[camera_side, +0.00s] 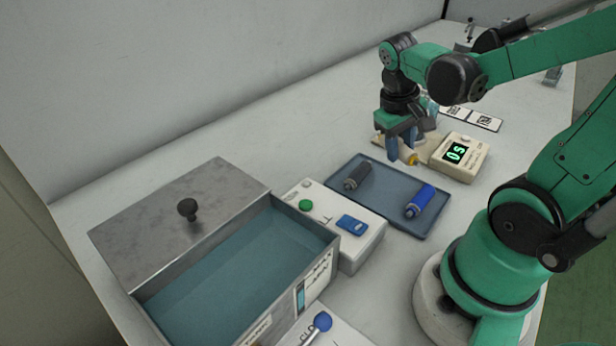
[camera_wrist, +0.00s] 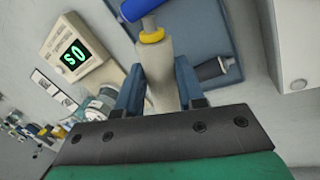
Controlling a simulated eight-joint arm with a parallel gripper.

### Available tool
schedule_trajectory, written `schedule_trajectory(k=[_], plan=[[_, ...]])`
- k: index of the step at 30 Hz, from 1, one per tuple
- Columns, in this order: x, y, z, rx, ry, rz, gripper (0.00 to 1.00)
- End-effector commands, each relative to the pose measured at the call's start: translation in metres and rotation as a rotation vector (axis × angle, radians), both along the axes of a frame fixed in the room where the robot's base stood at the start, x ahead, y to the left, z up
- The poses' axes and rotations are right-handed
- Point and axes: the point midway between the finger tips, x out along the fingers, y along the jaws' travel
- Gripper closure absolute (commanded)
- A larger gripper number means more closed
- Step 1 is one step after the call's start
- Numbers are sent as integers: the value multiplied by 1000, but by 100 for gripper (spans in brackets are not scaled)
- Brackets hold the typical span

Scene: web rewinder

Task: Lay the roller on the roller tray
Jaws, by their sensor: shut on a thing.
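My gripper (camera_side: 405,152) is shut on a cream roller with a yellow collar (camera_side: 412,160), by the far edge of the roller tray. The wrist view shows the cream roller (camera_wrist: 160,75) between the two blue fingers (camera_wrist: 159,88), its yellow collar pointing up the picture. The dark blue roller tray (camera_side: 385,187) holds a grey roller (camera_side: 357,177) at its left and a blue roller (camera_side: 420,200) at its right, lying apart. The fingers hide part of the held roller in the side view. Its height above the tray is hard to tell.
A cream box with a green digital display (camera_side: 460,158) stands just right of my gripper. A white control box with a green button (camera_side: 305,205) stands left of the tray. A metal bin with a knobbed lid (camera_side: 185,225) is at the lower left.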

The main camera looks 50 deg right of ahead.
Motion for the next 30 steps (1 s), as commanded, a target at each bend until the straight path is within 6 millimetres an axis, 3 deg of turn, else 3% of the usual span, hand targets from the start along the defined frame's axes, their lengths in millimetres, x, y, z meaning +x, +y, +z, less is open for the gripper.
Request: schedule_trajectory(k=[7,14,24,30], plan=[[1,0,-32,0,0,0,100],[0,0,-43,0,0,0,100],[0,0,-74,0,0,0,100],[0,0,-77,0,0,0,100]])
